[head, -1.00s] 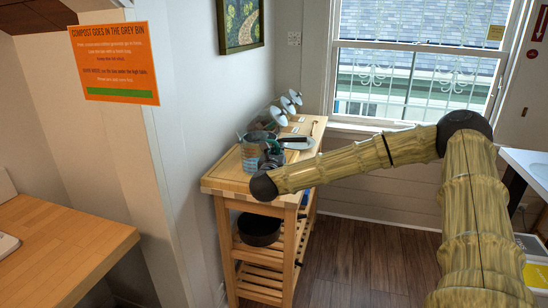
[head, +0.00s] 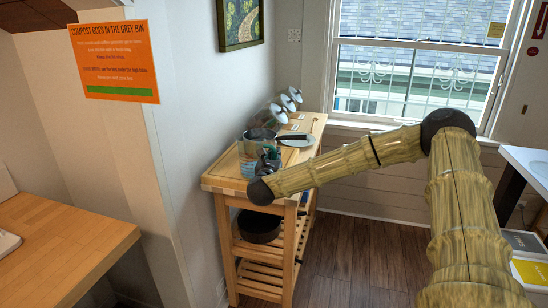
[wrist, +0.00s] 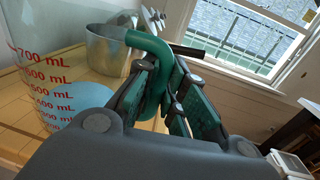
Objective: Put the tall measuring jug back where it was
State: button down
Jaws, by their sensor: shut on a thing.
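The tall measuring jug (head: 247,160) is clear, with red mL marks and a green handle. In the head view it is upright over the near part of the wooden trolley's top (head: 224,179). The wrist view shows the jug (wrist: 62,92) at the left, with something light blue in or behind its lower part. My gripper (head: 268,166) is at its right side. In the wrist view my gripper (wrist: 165,88) has its fingers closed around the green handle. The jug's base is hidden or cut off, so I cannot tell whether it touches the wood.
A metal saucepan (wrist: 108,50) stands just behind the jug; its dark handle (head: 292,136) reaches over a pale plate (head: 298,143). White round-ended items (head: 286,103) are at the trolley's back. The wall borders its left side. A dark pot (head: 259,227) sits on the shelf below.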

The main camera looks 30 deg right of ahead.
jog(key=c, duration=1.5)
grip_release()
jog(key=shift+f, duration=0.1)
jog(key=shift+p, duration=0.7)
